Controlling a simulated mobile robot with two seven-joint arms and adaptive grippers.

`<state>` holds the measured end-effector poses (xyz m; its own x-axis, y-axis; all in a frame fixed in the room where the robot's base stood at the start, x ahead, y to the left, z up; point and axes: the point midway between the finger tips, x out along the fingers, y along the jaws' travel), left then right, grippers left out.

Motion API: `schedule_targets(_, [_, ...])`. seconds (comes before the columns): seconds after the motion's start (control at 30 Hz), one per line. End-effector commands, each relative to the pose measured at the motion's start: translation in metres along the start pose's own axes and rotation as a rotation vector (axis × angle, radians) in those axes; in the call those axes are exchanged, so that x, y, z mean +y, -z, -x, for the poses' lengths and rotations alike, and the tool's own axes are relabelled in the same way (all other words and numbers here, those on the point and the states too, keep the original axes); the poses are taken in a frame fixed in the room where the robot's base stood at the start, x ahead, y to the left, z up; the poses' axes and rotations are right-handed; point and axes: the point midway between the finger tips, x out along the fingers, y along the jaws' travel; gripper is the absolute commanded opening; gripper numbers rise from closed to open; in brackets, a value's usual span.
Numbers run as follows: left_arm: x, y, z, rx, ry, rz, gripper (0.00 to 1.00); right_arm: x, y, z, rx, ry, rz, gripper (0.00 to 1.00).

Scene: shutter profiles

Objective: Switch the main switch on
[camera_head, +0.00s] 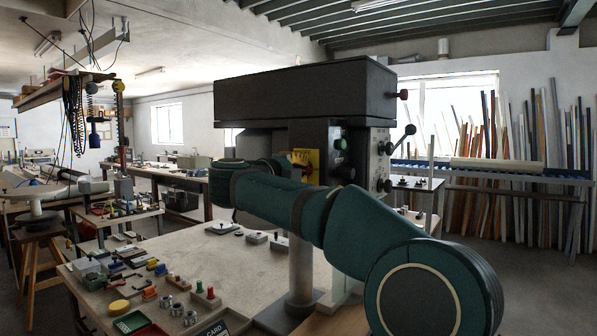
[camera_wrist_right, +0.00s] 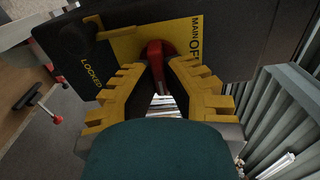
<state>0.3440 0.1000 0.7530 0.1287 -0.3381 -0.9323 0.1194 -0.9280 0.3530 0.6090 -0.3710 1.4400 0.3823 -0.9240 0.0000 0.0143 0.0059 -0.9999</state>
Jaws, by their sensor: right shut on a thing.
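The main switch is a red handle (camera_wrist_right: 158,50) on a yellow plate (camera_wrist_right: 125,46) in the right wrist view. The plate's visible words read MAIN, OFF and LOCKED; part of the lettering is hidden. My right gripper (camera_wrist_right: 164,70), with yellow-edged fingers, is shut on the red handle, one finger on each side. I cannot tell exactly which mark the handle points to. In the head view the yellow plate (camera_head: 313,157) shows on the side of a dark machine (camera_head: 300,92), and my right arm reaches across in front of it. My left gripper is in neither view.
The machine's column (camera_head: 301,270) rises from a pale workbench (camera_head: 200,262). Small parts, a yellow disc (camera_head: 119,307) and a green tray (camera_head: 131,322) lie at its front left. A lever with a black ball (camera_head: 410,129) sticks out on the machine's right. Long profiles lean against the back wall.

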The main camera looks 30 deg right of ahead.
Motion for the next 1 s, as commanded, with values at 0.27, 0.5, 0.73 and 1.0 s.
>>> schedule_targets(0.27, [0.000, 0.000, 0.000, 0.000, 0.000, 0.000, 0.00, -0.001, 0.001, 0.000, 0.000, 0.002, -0.001, 0.41])
schedule_targets(0.5, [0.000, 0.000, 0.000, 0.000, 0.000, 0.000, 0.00, -0.001, 0.000, 0.003, -0.001, 0.001, 0.000, 0.41])
schedule_targets(0.73, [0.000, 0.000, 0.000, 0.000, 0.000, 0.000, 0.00, -0.001, -0.001, 0.036, -0.004, 0.001, 0.000, 0.41])
schedule_targets(1.0, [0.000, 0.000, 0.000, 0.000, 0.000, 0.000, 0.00, -0.001, 0.000, 0.090, -0.003, 0.002, -0.001, 0.41])
